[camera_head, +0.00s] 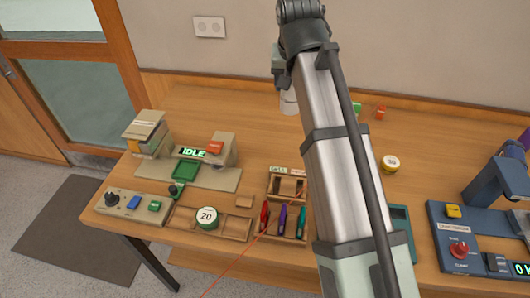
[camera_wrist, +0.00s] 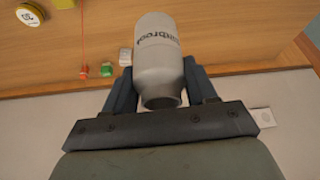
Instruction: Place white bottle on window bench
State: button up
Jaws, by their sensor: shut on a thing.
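The white bottle (camera_wrist: 158,62) with dark lettering is in my gripper (camera_wrist: 160,85) in the wrist view, with a dark finger on each side of it. My gripper is shut on it. In the head view, part of the white bottle (camera_head: 289,102) shows just left of my arm, near the back of the wooden bench (camera_head: 220,112), and my arm hides most of the gripper. I cannot tell whether the bottle touches the bench top. No label marks which surface is the window bench; a glazed door stands at the far left.
A machine with an IDLE display (camera_head: 192,153) stands at the left of the bench. A yellow tin (camera_head: 390,163) and a blue machine (camera_head: 480,215) are at right. Bare wood lies at the back left.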

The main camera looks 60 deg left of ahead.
jog(key=s+a+n, duration=0.1)
jog(key=s+a, duration=0.3)
jog(key=s, duration=0.3)
jog(key=shift+w+d+f, duration=0.1)
jog(key=shift+f, duration=5.25)
jog(key=shift+w+d+f, duration=0.1)
jog(key=shift+f, duration=5.25)
jog(key=shift+f, duration=0.15)
jog(key=o, duration=1.2)
jog(key=shift+o, duration=0.3)
jog(key=v, duration=1.2)
jog(key=shift+w, duration=0.25)
